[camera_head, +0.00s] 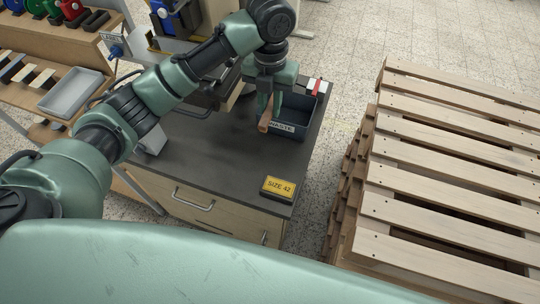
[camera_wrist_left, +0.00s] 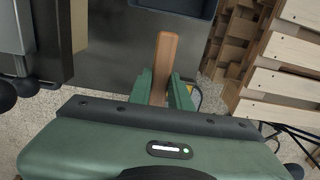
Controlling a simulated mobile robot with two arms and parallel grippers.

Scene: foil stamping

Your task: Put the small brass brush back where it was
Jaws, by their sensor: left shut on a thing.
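My left gripper (camera_head: 264,105) is shut on the wooden handle of the small brass brush (camera_head: 265,122) above the dark cabinet top (camera_head: 210,150), close to the left side of the waste bin. In the left wrist view the brown handle (camera_wrist_left: 166,58) sticks out between the two green fingers of the gripper (camera_wrist_left: 160,88). The brush's bristles do not show in either view. I cannot tell whether the handle touches the cabinet top. My right gripper is not in view.
A dark blue bin labelled WASTE (camera_head: 292,125) stands beside the gripper. A yellow SIZE 42 box (camera_head: 278,187) lies at the cabinet's front corner. A grey tray (camera_head: 70,93) sits on the wooden bench at left. Stacked pallets (camera_head: 440,170) fill the right side.

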